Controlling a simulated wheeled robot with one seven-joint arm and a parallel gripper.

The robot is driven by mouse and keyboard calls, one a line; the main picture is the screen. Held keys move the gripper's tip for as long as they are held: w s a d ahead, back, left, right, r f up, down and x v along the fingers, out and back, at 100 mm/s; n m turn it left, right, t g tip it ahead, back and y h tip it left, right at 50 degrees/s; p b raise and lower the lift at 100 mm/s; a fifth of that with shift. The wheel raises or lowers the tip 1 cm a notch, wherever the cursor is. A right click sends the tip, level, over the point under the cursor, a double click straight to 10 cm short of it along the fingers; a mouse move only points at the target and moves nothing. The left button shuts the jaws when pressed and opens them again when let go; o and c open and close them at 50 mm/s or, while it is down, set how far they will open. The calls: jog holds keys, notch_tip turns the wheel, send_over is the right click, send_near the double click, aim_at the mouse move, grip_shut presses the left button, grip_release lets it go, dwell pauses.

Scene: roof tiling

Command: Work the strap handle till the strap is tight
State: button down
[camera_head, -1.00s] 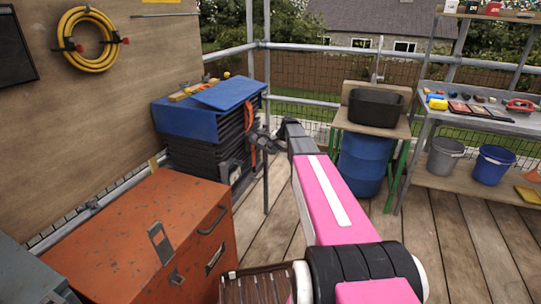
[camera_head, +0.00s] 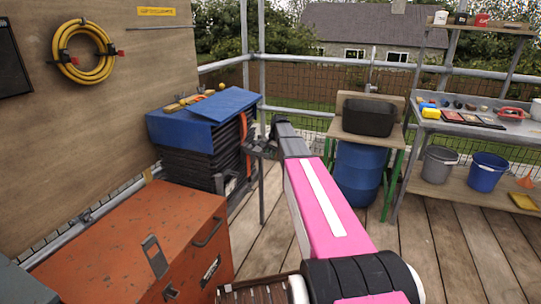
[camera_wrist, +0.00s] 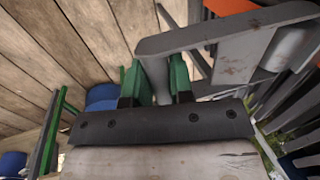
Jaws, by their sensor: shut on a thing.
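A stack of dark slates (camera_head: 185,165) stands under a blue cover (camera_head: 190,129) at left centre in the head view. An orange strap (camera_head: 248,146) runs down its near right side. It also shows at the top of the wrist view (camera_wrist: 228,6). My gripper (camera_wrist: 155,84), with green fingertips, is shut on the grey strap handle (camera_wrist: 225,32), whose end passes between the fingers. In the head view my gripper (camera_head: 270,145) is small and dark beside the strap. How taut the strap is I cannot tell.
An orange toolbox (camera_head: 130,235) stands front left. A blue barrel (camera_head: 358,174) and a bench with a black tub (camera_head: 368,117) are right of my arm. A shelf with buckets (camera_head: 488,172) is far right. Plank floor (camera_head: 455,245) is clear.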

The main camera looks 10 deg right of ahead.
jog(key=c, duration=1)
grip_release()
jog(key=v, duration=1.1)
jog(key=shift+f, duration=0.1)
jog(key=shift+s+f, duration=0.1)
